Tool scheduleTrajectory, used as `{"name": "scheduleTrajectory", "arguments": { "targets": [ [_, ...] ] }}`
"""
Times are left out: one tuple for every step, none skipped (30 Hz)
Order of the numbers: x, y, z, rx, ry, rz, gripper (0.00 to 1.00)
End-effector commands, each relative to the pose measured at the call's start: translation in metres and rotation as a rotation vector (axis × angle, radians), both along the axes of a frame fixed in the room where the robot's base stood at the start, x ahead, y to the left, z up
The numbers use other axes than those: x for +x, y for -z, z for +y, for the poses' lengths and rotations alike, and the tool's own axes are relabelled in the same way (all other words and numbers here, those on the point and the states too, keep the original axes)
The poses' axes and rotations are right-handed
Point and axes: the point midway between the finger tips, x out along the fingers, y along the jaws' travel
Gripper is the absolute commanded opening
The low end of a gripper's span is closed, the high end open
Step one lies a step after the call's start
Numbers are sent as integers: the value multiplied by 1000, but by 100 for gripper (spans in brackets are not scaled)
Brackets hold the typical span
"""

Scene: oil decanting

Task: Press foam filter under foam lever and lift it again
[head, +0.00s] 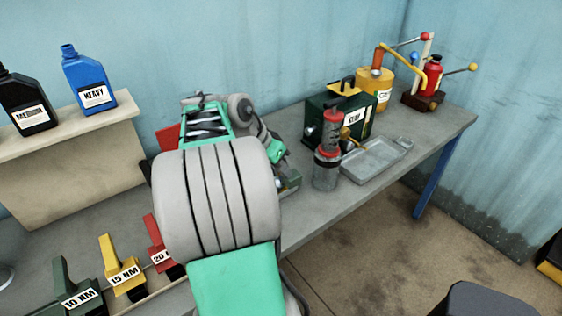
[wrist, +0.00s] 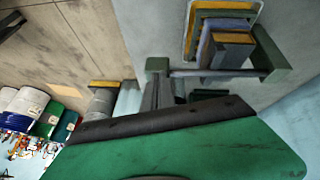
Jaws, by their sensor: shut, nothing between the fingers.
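In the wrist view a layered stack with orange and grey blocks, which looks like the foam filter (wrist: 228,50), sits on a yellow-edged base. A grey bar (wrist: 212,73) with a green end block (wrist: 272,55), likely the foam lever, crosses beside the stack. I cannot tell whether the bar touches it. My gripper (wrist: 162,92) is shut and empty, its grey fingers close to the bar's left end. My green wrist housing hides much of the lower wrist view. In the head view my arm hides the gripper and most of this fixture.
On the bench stand a red-topped clear cylinder (head: 326,172), a metal tray (head: 376,160), a dark green can (head: 318,128) and a yellow can (head: 371,92). Labelled green (head: 75,292), yellow (head: 121,272) and red (head: 157,243) levers stand at left. Bottles stand on a shelf.

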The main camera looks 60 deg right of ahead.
Motion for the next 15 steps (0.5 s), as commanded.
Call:
{"name": "scheduleTrajectory", "arguments": {
  "targets": [
    [-2,5,2,11,0,8,0],
    [-1,4,2,11,0,8,0],
    [-1,1,3,11,0,8,0],
    [0,-2,4,11,0,8,0],
    [1,-6,5,11,0,8,0],
    [4,-13,6,10,-1,6,0],
    [6,-20,8,7,-2,5,0],
    [9,-27,9,6,-3,5,0],
    [12,-38,12,3,-2,3,0],
    [15,-46,13,2,-3,2,0],
    [17,-46,17,-1,-3,1,0],
    [20,-55,22,-1,-3,-2,0],
    [22,-63,26,-2,-4,-2,0],
    [24,-71,30,-2,-3,-2,0],
    [26,-80,34,-2,-4,-2,0]
  ]
}}
